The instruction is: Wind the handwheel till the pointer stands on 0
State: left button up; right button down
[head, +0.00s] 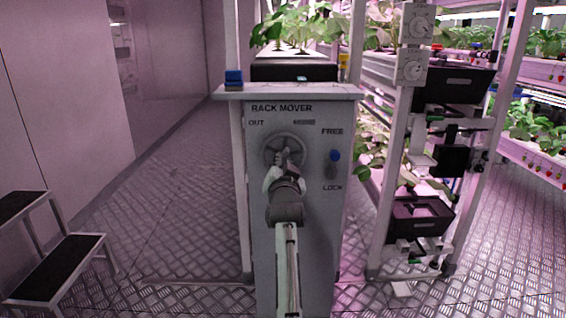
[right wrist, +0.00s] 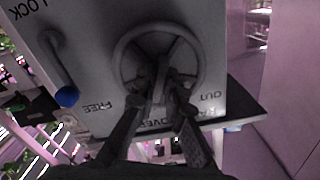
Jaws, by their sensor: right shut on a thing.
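The handwheel (head: 268,147) is a grey spoked wheel on the front of the grey rack mover cabinet (head: 262,215). In the right wrist view the handwheel (right wrist: 117,60) appears upside down, close ahead. My right gripper (head: 284,162) is in front of the wheel. In the right wrist view my right gripper (right wrist: 160,88) is shut on the wheel's inner part, near a spoke or the hub; exactly which is hard to tell. A small marking (head: 304,122) above right of the wheel is too small to read. I cannot make out the pointer or a 0. My left gripper is out of view.
A lever with a blue knob (head: 335,155) is right of the wheel, its knob up towards FREE. A plant rack upright with dark bins (head: 420,228) stands to the right. Black-topped steps (head: 58,268) are at lower left. Floor between steps and cabinet is clear.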

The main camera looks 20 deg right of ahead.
jog(key=c, duration=1.6)
grip_release()
notch_tip(320, 180, up, 10)
jog(key=shift+r, duration=0.1)
